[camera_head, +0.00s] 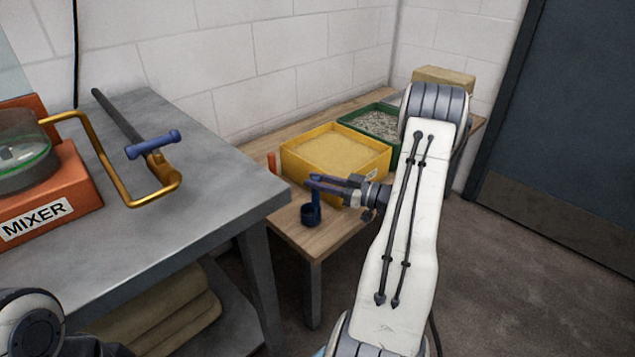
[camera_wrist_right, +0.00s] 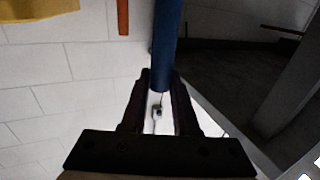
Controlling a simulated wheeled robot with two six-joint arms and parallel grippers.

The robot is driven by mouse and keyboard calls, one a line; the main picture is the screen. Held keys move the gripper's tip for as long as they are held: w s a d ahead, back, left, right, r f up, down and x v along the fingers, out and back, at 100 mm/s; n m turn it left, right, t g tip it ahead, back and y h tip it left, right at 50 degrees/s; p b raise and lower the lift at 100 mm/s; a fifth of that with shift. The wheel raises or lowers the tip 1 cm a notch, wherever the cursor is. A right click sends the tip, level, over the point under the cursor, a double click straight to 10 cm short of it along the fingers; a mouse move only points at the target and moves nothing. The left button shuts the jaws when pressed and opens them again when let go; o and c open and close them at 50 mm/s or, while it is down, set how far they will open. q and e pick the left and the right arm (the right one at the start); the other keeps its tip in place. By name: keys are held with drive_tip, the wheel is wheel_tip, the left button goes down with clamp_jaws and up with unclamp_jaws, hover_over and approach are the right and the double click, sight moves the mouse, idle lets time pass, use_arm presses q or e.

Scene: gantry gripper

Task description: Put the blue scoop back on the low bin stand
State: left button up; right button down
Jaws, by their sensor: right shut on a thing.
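The blue scoop (camera_head: 311,215) hangs upright, its dark cup low and its handle up, over the near left end of the wooden low bin stand (camera_head: 345,224). I cannot tell whether the cup touches the wood. My right gripper (camera_head: 318,184) is shut on the scoop's handle. In the right wrist view the blue handle (camera_wrist_right: 166,45) stands between the fingers of my right gripper (camera_wrist_right: 160,82), and the cup is out of sight. My left gripper is not in view.
A yellow bin of sand (camera_head: 335,155) and a green bin of gravel (camera_head: 372,122) stand behind the scoop. An orange upright piece (camera_head: 272,163) is beside the yellow bin. The higher grey table (camera_head: 215,175), bearing an orange mixer (camera_head: 50,195), is close on the left.

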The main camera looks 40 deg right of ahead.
drive_tip(key=shift+f, duration=0.1)
drive_tip(key=c, duration=0.7)
unclamp_jaws()
drive_tip(key=shift+r, duration=0.2)
drive_tip(key=p+v, duration=0.1)
drive_tip(key=v, duration=1.1)
drive_tip(key=shift+f, duration=0.1)
drive_tip(key=shift+a, duration=0.1)
